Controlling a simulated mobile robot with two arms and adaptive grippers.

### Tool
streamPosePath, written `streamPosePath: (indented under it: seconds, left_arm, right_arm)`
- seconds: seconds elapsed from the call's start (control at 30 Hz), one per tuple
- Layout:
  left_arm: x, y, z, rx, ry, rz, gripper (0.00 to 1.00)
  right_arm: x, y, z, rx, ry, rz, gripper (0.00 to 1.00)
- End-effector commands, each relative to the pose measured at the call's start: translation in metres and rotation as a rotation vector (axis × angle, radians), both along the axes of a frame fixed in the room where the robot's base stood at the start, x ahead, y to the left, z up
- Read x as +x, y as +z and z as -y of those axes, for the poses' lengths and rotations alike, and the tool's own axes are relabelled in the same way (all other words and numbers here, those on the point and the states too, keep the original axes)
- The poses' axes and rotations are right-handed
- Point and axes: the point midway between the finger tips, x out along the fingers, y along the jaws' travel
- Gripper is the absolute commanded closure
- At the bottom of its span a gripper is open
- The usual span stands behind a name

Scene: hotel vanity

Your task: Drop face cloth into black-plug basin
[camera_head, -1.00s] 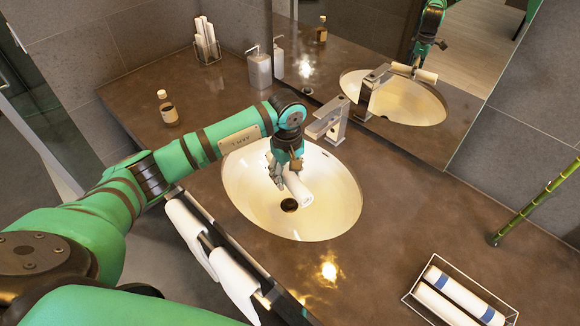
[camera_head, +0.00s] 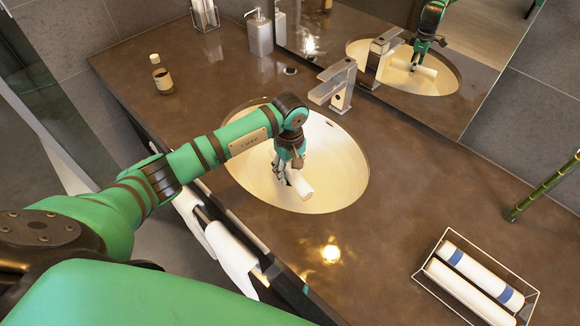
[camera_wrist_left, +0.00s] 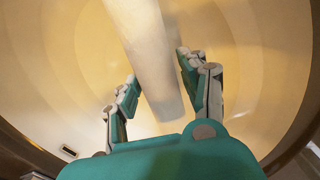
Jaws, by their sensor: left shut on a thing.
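A white rolled face cloth (camera_head: 300,186) is in my left gripper (camera_head: 287,173), inside the oval cream basin (camera_head: 345,165). The gripper points down and is shut on the roll, low over the basin floor. I cannot tell whether the cloth touches the floor. In the left wrist view the roll (camera_wrist_left: 148,45) runs between the two fingers (camera_wrist_left: 157,65), with the basin wall (camera_wrist_left: 235,50) around it. The drain, a dark spot a second ago, is now hidden behind the cloth and gripper. My right gripper is not in view.
A chrome faucet (camera_head: 336,84) stands behind the basin, below a mirror (camera_head: 455,70). A soap dispenser (camera_head: 259,33) and a small bottle (camera_head: 161,75) stand at the back left. The counter between is clear.

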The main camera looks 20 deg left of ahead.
Motion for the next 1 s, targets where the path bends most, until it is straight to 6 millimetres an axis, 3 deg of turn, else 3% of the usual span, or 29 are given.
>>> streamPosePath:
  seconds: [0.27, 0.3, 0.47, 0.77, 1.0]
  left_arm:
    - [0.000, 0.000, 0.000, 0.000, 0.000, 0.000, 0.82]
    - [0.000, 0.000, 0.000, 0.000, 0.000, 0.000, 0.51]
    - [0.000, 0.000, 0.000, 0.000, 0.000, 0.000, 0.30]
    - [0.000, 0.001, 0.000, 0.001, 0.000, 0.001, 0.29]
    - [0.001, 0.034, -0.001, 0.002, -0.002, 0.005, 0.29]
  right_arm:
    - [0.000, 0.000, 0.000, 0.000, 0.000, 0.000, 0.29]
    - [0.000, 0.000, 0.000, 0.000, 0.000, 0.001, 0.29]
    - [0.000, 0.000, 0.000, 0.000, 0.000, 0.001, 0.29]
    - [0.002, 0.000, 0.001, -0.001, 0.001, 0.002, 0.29]
    - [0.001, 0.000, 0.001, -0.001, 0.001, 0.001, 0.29]
